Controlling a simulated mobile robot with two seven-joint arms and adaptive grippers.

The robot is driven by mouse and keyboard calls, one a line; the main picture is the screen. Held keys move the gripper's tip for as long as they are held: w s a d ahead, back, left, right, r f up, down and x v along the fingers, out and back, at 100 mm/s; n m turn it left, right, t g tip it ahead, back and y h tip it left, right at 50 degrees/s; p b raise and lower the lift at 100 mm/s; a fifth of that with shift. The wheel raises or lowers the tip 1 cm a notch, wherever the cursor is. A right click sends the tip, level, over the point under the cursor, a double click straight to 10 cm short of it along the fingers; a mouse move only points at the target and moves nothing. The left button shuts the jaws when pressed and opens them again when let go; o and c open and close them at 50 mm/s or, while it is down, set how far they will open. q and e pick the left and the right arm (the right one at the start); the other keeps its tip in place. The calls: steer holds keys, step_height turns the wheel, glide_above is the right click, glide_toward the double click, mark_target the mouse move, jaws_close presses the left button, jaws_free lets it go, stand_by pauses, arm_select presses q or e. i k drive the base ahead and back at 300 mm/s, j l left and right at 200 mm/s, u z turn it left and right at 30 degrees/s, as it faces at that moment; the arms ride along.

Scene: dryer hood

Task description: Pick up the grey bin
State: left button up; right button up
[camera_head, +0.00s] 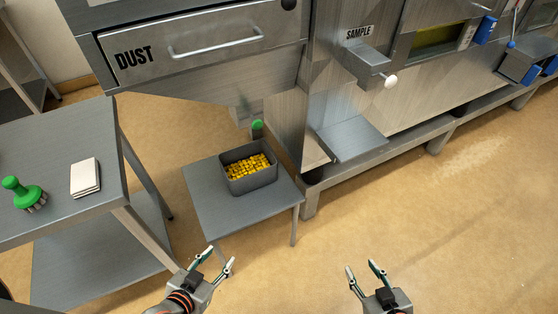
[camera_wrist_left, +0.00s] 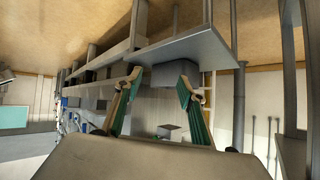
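The grey bin (camera_head: 249,179) stands upright on a small grey table (camera_head: 209,205), full of small yellow pieces (camera_head: 248,167). My left gripper (camera_head: 220,258) is open and empty, in front of and below the bin in the head view, apart from it. In the left wrist view, which looks upside down, the bin (camera_wrist_left: 173,76) shows between the open fingers (camera_wrist_left: 158,92), some way beyond them. My right gripper (camera_head: 362,267) is open and empty over the floor to the right, well away from the bin.
A dust drawer (camera_head: 200,45) and machine chute overhang behind the bin, with a green knob (camera_head: 257,126) just behind it. A sample shelf (camera_head: 350,138) is at right. A higher table (camera_head: 60,150) at left holds a green-handled brush (camera_head: 22,190) and white pads (camera_head: 85,177). The right floor is clear.

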mark_target(249, 167)
steer(key=u, duration=0.45)
steer(key=i+l, duration=0.4)
steer(key=i+l+u, duration=0.1)
steer(key=i+l, duration=0.25)
steer(key=l, duration=0.15)
